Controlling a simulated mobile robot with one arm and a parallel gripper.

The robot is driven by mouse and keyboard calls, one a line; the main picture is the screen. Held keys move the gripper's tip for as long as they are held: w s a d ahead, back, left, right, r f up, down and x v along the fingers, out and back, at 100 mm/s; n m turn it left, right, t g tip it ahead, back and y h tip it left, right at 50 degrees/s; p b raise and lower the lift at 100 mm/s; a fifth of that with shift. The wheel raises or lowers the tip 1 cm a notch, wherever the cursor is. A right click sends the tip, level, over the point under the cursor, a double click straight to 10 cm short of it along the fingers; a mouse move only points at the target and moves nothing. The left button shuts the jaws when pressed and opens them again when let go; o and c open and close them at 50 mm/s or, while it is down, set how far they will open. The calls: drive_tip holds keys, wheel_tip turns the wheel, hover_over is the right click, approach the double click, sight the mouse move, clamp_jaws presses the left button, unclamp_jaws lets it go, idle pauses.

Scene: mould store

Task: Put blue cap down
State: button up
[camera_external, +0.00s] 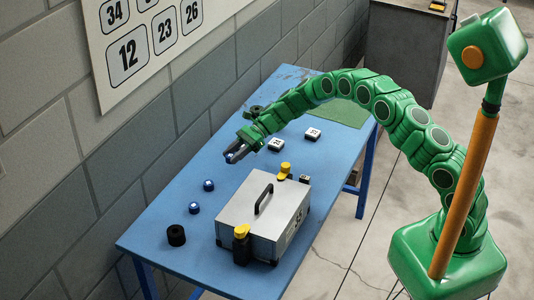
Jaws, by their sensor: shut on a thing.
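My gripper (236,153) is at the end of the green arm, over the left-middle part of the blue table (170,220). It is shut on a small blue cap (231,157), which shows at the fingertips. Whether the cap touches the table or hangs just above it, I cannot tell. Two similar blue caps stand on the table nearer the camera, one here (208,185) and one closer to the front (194,208).
A grey case (240,205) with a black handle and yellow-topped clamps stands right of the caps. A black cylinder (176,235) is at the front left. White numbered blocks (275,145) (313,133) and a green mat (345,112) lie farther back.

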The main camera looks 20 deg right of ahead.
sight(230, 170)
drive_tip(key=shift+w+a+f, duration=0.35)
drive_tip(key=shift+w+f, duration=0.05)
drive_tip(key=shift+f, duration=0.25)
drive_tip(key=shift+w+a+f, duration=0.3)
drive_tip(key=shift+w+f, duration=0.1)
drive_tip(key=shift+f, duration=1.7)
drive_tip(key=o, duration=1)
drive_tip(key=shift+f, duration=0.1)
drive_tip(key=shift+w+d+r, duration=0.1)
drive_tip(key=shift+d+r, duration=0.1)
drive_tip(key=v, duration=1.1)
drive_tip(key=shift+w+d, duration=0.1)
drive_tip(key=shift+d, duration=0.2)
